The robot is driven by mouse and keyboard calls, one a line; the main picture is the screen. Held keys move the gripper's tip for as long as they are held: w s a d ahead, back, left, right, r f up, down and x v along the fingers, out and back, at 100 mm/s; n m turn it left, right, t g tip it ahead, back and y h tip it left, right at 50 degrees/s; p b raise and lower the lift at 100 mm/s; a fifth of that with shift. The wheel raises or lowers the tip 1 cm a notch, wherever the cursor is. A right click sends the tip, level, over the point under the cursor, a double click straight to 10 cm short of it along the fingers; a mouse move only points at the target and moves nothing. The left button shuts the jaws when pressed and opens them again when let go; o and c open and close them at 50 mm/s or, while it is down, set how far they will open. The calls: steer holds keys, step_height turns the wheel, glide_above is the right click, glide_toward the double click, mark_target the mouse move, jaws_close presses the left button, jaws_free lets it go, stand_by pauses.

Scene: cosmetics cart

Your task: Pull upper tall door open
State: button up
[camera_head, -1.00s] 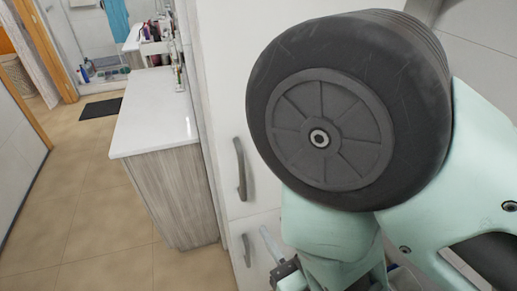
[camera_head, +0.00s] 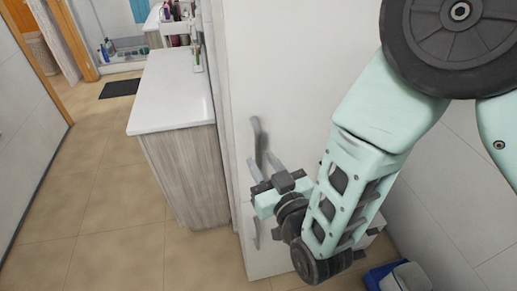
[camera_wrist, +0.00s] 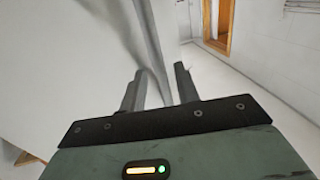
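The upper tall door (camera_head: 285,70) is a flat white panel and looks closed. Its grey curved handle (camera_head: 256,132) stands upright near the door's left edge. My gripper (camera_head: 262,163) is at the lower part of this handle. Its two fingers are apart, one to each side of the handle in the head view; I cannot tell whether they touch it. In the wrist view the open fingers (camera_wrist: 158,88) point along the white door, with a blurred grey handle shape (camera_wrist: 153,70) between them. A second, lower handle (camera_head: 256,232) shows just below my gripper.
A white-topped counter (camera_head: 175,90) with a wood-grain side stands left of the cabinet. Tiled floor (camera_head: 110,220) is free at the left. A blue bin (camera_head: 374,277) stands at the lower right, near the grey wall.

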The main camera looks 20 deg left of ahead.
steer(key=shift+p+x, duration=0.3)
steer(key=shift+x, duration=1.2)
steer(key=shift+c, duration=0.3)
